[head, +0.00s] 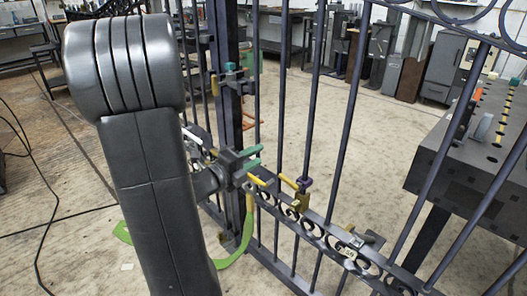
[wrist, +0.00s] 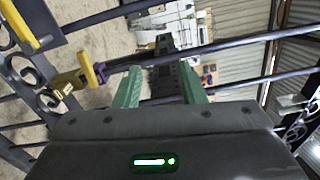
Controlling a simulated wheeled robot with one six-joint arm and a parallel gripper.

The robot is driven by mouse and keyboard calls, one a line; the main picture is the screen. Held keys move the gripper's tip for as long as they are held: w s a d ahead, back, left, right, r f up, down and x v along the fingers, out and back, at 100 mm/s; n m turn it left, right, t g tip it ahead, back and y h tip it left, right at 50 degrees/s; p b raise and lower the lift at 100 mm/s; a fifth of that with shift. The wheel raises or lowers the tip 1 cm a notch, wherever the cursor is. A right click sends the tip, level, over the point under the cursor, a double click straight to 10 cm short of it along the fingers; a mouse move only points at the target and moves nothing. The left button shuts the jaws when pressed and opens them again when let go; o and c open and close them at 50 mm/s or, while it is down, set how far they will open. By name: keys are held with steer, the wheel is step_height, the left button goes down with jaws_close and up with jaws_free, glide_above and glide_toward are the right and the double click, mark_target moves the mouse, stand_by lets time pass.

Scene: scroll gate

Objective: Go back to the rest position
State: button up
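My gripper (head: 260,156) has two green fingers and stands in front of the dark metal scroll gate (head: 283,90), near its post. In the wrist view my gripper (wrist: 161,80) shows its fingers spread apart with nothing between them. A brass-yellow latch piece (head: 300,203) with a purple knob (head: 304,183) sits on the gate's middle rail, right of my gripper. In the wrist view the latch piece (wrist: 72,82) lies left of the fingers, apart from them. Yellow bars show near my gripper in the head view. My arm hides part of the gate and post.
The dark gate post (head: 227,110) rises just behind my gripper, with a small bracket (head: 235,76) higher up. A dark table (head: 455,160) with small items stands at the right beyond the bars. Cables lie on the floor at left. Floor beyond the gate is mostly clear.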

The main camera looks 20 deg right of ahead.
steer(key=shift+s+a, duration=0.1)
steer(key=shift+a, duration=0.2)
steer(key=shift+d, duration=0.1)
steer(key=x, duration=1.3)
steer(key=shift+d+b, duration=0.35)
steer(key=shift+b, duration=0.1)
